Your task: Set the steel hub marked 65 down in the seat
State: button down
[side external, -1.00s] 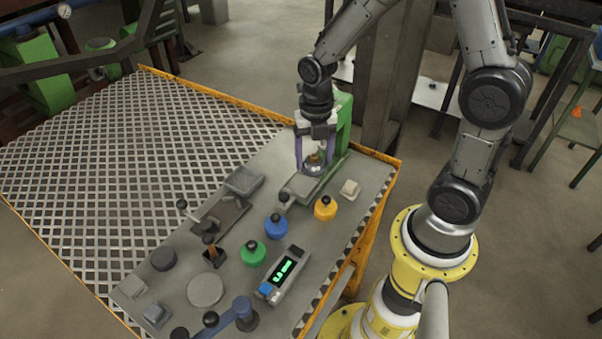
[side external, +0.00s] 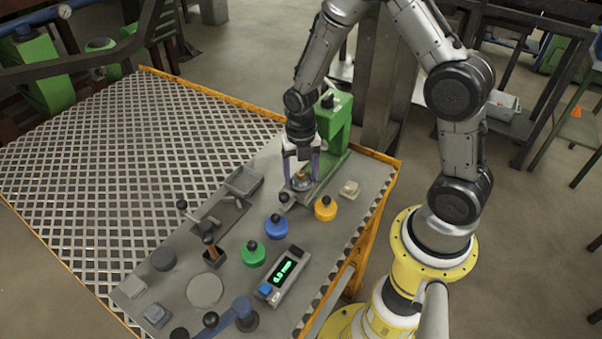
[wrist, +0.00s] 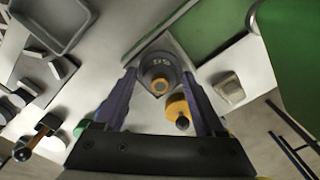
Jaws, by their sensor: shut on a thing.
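The steel hub (side external: 300,182) is a grey round piece with a brass-coloured centre. In the wrist view the hub (wrist: 160,66) shows its mark, upside down, between my fingers. My gripper (side external: 301,178) is shut on it, pointing down, at the front end of the green machine's base. I cannot tell whether the hub touches what lies below it. The green machine (side external: 334,128) stands just behind, to the right; its base (side external: 328,172) is partly hidden by my gripper. No seat can be made out for certain.
Orange (side external: 325,209), blue (side external: 277,228) and green (side external: 253,254) knobbed pieces stand near the gripper. A mesh deck (side external: 120,160) lies left.

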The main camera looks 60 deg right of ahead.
jog(key=shift+f, duration=0.1)
grip_release()
notch_tip(320, 180, up, 12)
jog(key=s+a+r+m+t, duration=0.2)
jog(key=s+r+m, duration=0.4)
jog(key=m, duration=0.7)
jog(key=s+a+r+m+t, duration=0.2)
jog(key=s+r+m, duration=0.5)
jog(key=s+m, duration=0.4)
jog(key=shift+s+r+m+t, duration=0.15)
jog(key=shift+s+m+t, duration=0.15)
jog(key=shift+m+t, duration=0.85)
jog(key=shift+m+g, duration=0.35)
